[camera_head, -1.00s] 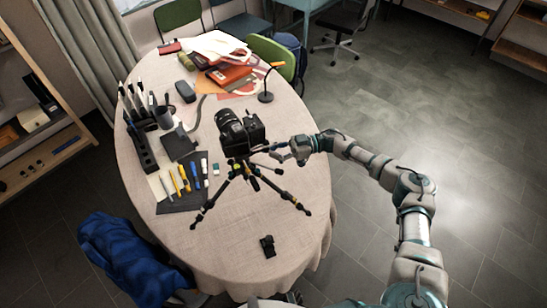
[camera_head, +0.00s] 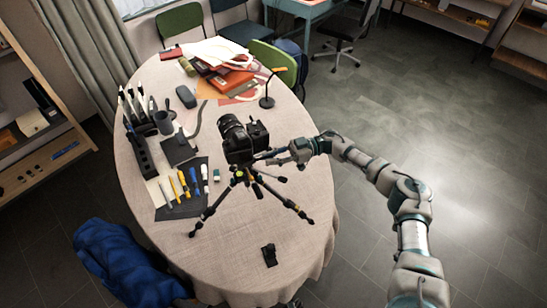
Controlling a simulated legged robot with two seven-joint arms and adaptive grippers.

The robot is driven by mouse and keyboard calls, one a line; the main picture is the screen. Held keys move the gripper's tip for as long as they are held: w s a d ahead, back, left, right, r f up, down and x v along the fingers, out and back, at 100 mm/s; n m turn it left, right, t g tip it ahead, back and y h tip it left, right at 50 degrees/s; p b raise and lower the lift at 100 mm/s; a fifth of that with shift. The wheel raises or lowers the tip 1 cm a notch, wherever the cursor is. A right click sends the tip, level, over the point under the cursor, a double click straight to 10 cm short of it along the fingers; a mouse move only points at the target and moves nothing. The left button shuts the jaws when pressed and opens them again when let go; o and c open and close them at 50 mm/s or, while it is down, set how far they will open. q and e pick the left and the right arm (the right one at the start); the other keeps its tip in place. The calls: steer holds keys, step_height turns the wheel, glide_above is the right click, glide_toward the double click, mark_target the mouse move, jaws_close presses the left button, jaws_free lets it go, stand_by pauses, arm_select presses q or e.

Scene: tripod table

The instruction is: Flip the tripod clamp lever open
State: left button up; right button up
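A black tripod (camera_head: 287,203) stands with its legs spread on the round table (camera_head: 250,262). A black camera (camera_head: 240,138) is mounted on top of it. The clamp lever is too small to make out for certain; dark parts show just under the camera. My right gripper (camera_head: 281,154) comes in from the right and is at the tripod head, just under the camera's right side. Its fingers are too small to tell whether they are open or shut, or whether they touch the tripod. My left gripper is not in view.
A dark mat with several pens and tools (camera_head: 180,188) lies left of the tripod. A small black item (camera_head: 269,254) lies near the front. Papers and folders (camera_head: 232,78) and a small lamp (camera_head: 266,101) are at the back. The table right of the tripod is mostly clear.

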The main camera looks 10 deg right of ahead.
steer(key=shift+r, duration=0.1)
steer(key=w+d, duration=0.1)
steer(key=d, duration=1)
steer(key=shift+w+d, duration=0.15)
steer(key=shift+d, duration=0.2)
steer(key=shift+d, duration=0.1)
